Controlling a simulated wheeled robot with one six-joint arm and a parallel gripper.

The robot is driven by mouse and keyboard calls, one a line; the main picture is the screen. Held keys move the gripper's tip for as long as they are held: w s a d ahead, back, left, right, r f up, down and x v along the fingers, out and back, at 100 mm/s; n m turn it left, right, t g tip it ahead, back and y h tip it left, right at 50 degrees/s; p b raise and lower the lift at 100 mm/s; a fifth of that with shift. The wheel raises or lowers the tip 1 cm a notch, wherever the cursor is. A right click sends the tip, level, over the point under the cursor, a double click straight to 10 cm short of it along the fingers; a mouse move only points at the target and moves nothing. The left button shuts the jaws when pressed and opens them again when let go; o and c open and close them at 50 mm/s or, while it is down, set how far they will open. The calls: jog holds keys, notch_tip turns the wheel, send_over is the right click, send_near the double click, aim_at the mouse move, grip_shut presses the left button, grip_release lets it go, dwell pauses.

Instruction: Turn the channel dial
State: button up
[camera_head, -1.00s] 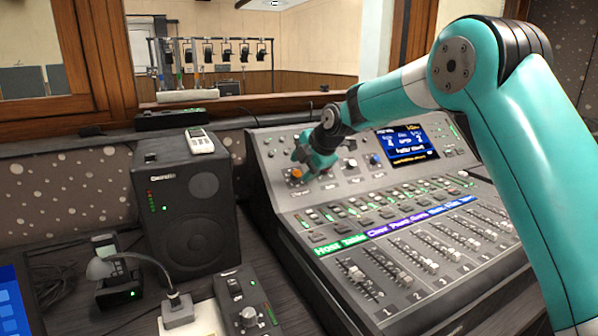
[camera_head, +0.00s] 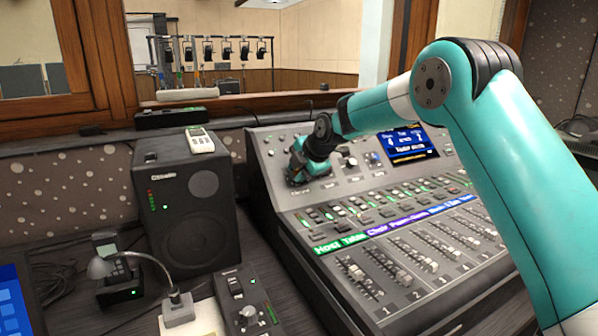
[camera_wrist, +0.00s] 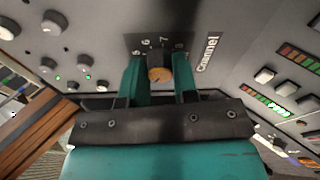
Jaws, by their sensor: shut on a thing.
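The channel dial (camera_wrist: 158,66) is a dark round knob with an orange-brown face, beside the printed word "Channel" and the numbers 6 and 7. In the wrist view, my gripper (camera_wrist: 160,80) has its two teal fingers on either side of the dial, shut on it. In the head view, my gripper (camera_head: 298,174) is at the upper left of the mixing console (camera_head: 285,199) and hides the dial. The dial's exact pointer setting cannot be read.
Other knobs (camera_head: 351,162) and a lit screen (camera_head: 408,143) lie right of my gripper on the console. Channel faders (camera_head: 403,275) fill its lower part. A black speaker (camera_head: 187,215) stands to the left. A desk lamp (camera_head: 178,308) is at the lower left.

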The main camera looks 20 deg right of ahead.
jog(key=m+b, duration=0.1)
jog(key=m, duration=0.3)
jog(key=shift+s+f+m+t, duration=0.1)
jog(key=shift+m+t, duration=0.3)
jog(key=m, duration=0.3)
jog(key=shift+m+b, duration=0.4)
jog(key=m+t, duration=0.1)
jog(key=m, duration=0.3)
jog(key=shift+m, duration=0.3)
jog(key=m+h, duration=0.1)
jog(key=m, duration=0.3)
jog(key=shift+s+t, duration=0.1)
jog(key=shift+t, duration=0.2)
jog(key=m, duration=0.3)
jog(key=m+h, duration=0.1)
jog(key=m, duration=0.3)
jog(key=shift+a+m, duration=0.2)
jog(key=shift+m, duration=0.1)
jog(key=m+p, duration=0.1)
jog(key=m, duration=0.3)
jog(key=shift+m+h, duration=0.3)
jog(key=shift+h, duration=0.1)
jog(key=shift+m, duration=1.8)
